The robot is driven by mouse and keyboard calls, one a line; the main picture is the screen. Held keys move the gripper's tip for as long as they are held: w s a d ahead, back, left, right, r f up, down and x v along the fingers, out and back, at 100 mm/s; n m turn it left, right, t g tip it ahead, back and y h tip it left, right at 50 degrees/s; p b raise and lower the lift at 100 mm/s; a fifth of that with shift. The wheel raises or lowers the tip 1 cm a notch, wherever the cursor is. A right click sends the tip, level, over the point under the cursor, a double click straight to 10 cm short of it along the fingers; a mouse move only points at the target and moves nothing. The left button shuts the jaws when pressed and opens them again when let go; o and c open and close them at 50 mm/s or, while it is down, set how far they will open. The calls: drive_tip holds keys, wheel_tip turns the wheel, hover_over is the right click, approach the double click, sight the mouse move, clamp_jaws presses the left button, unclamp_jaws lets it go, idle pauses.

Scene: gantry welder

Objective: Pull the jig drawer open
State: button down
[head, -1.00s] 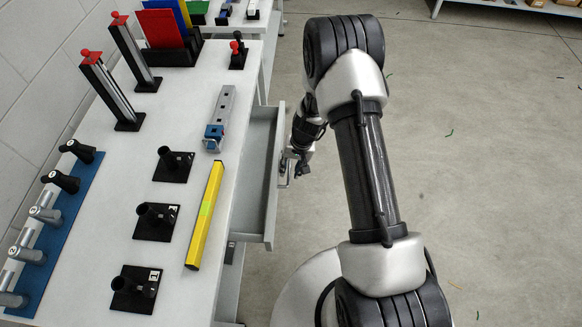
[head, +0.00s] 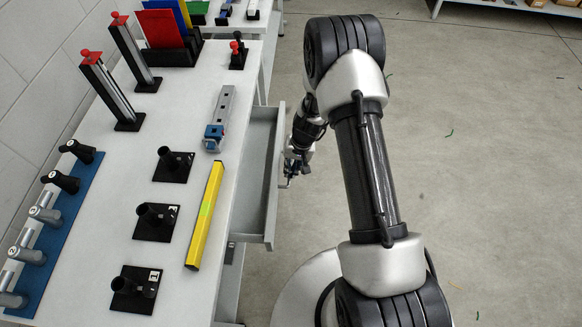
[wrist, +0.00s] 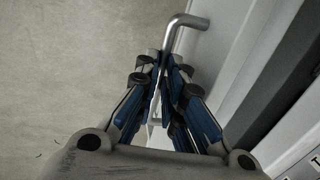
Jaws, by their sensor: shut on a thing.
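The jig drawer (head: 257,205) is a grey drawer under the white bench's right side. It stands partly open, with its inside showing from above. Its silver bar handle (wrist: 181,28) sticks out from the drawer front in the wrist view and bends at one end. My gripper (wrist: 173,62) has its blue-and-grey fingers drawn together on the handle's bar, and part of the bar is hidden between them. In the head view my gripper (head: 290,176) is at the drawer's outer face, and the grip there is small and dark.
The white bench (head: 195,110) carries a yellow bar (head: 206,215), a metal channel piece with a blue end (head: 220,118), several black holders and red-topped stands. The concrete floor (head: 490,160) to the right is clear apart from small scraps.

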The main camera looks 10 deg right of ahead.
drive_tip(key=s+d+b, duration=0.3)
drive_tip(key=d, duration=0.6)
drive_tip(key=c, duration=1.7)
unclamp_jaws()
drive_tip(key=r, duration=0.4)
drive_tip(key=d+r, duration=0.1)
drive_tip(key=r, duration=0.3)
drive_tip(key=d+r, duration=0.1)
drive_tip(key=r, duration=0.2)
drive_tip(key=shift+s+d+r, duration=0.1)
drive_tip(key=shift+s+r, duration=0.2)
drive_tip(key=shift+r, duration=0.1)
